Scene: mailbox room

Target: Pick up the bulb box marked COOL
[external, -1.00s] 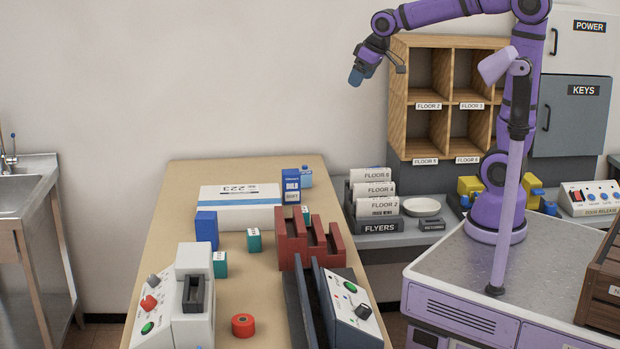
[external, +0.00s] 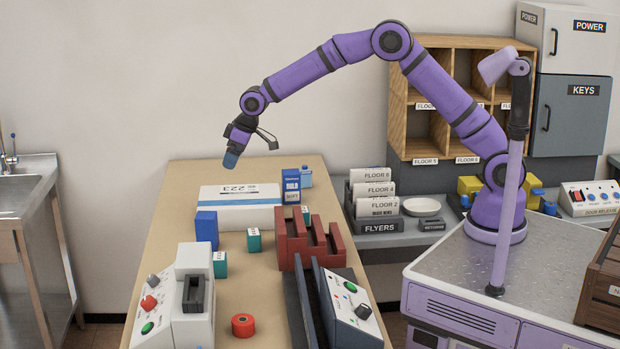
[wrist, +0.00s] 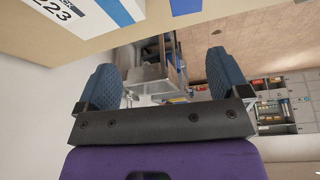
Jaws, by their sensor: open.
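A blue patch of a box shows at the top edge of the wrist view (wrist: 187,5).
A large white parcel marked 223 (external: 240,216) lies between the blue boxes. Small teal boxes (external: 254,241), a red stepped rack (external: 300,243), a red roll (external: 243,325) and a white-grey machine (external: 193,300) crowd the front. The far-left tabletop is clear.

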